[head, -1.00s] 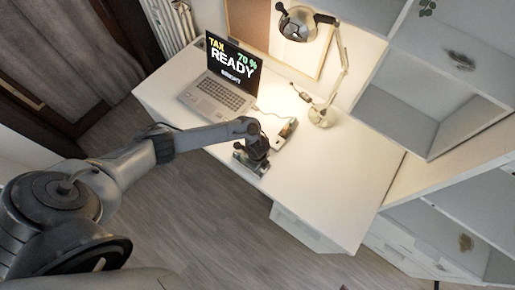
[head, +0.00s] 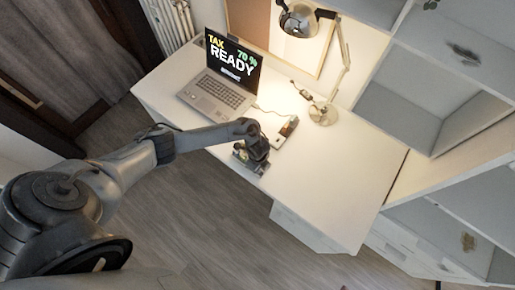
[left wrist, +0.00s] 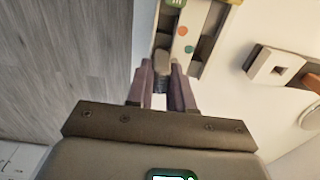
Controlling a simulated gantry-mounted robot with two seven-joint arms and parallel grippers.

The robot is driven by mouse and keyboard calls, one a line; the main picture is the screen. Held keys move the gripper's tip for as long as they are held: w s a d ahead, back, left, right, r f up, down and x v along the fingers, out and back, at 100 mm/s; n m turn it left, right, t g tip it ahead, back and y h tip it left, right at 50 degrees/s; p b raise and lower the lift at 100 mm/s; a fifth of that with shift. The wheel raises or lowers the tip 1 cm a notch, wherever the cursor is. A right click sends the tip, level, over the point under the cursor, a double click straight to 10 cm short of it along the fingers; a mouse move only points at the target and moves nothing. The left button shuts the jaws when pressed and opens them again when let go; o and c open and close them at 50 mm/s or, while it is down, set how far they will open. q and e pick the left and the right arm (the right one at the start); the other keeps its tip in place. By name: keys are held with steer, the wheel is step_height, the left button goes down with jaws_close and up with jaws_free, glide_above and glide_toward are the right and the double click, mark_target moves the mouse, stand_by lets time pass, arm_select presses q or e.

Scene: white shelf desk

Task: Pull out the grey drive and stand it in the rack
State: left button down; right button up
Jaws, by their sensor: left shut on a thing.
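My left gripper (left wrist: 163,88) is shut on a small grey piece, the grey drive (left wrist: 162,62). In the head view this gripper (head: 252,166) is low over the desk's front edge. A pale holder with coloured dots and dark slots (left wrist: 182,45) lies just beyond the fingertips, and the drive is beside or in it; I cannot tell which. A white block with a dark square opening (left wrist: 270,67) is to the right in the wrist view, apart from the gripper. I cannot tell for certain which of these is the rack. My right gripper is not in view.
An open laptop (head: 219,91) stands at the desk's back left. A small device (head: 285,132) with a cable lies just behind my gripper. A lamp base (head: 323,114) is farther back. The right part of the white desk (head: 335,170) is clear, and shelves rise beyond it.

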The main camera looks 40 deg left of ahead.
arm_select(q)
steer(key=shift+f+b, duration=0.6)
steer(key=shift+f, duration=0.25)
steer(key=c, duration=0.9)
jaws_free()
steer(key=shift+r, duration=0.1)
step_height(320, 180, up, 11)
steer(key=p, duration=0.3)
